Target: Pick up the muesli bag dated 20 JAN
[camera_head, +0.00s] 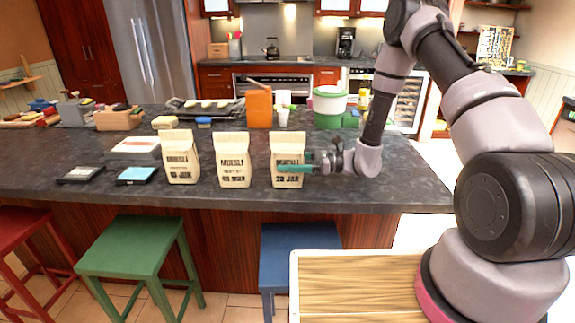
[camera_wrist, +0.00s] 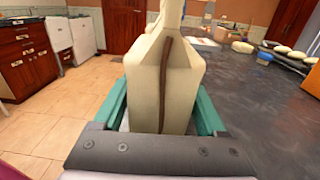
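The muesli bag marked 20 JAN (camera_head: 287,148) is a cream paper bag standing upright on the dark counter, rightmost of three. In the wrist view the bag (camera_wrist: 160,85) stands between the two teal fingers (camera_wrist: 160,110), which lie close along both sides. Whether they press on it cannot be told. A second muesli bag (camera_head: 233,160), its date seemingly 03 MAR, stands in the middle. A third (camera_head: 181,157), its date hard to read, stands at left.
The counter (camera_head: 340,195) has free room in front of and right of the bags. Behind stand an orange box (camera_head: 259,108), a green and white container (camera_head: 329,105) and a tray (camera_head: 205,108). Stools, one blue (camera_head: 300,236) and one green (camera_head: 130,246), stand in front.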

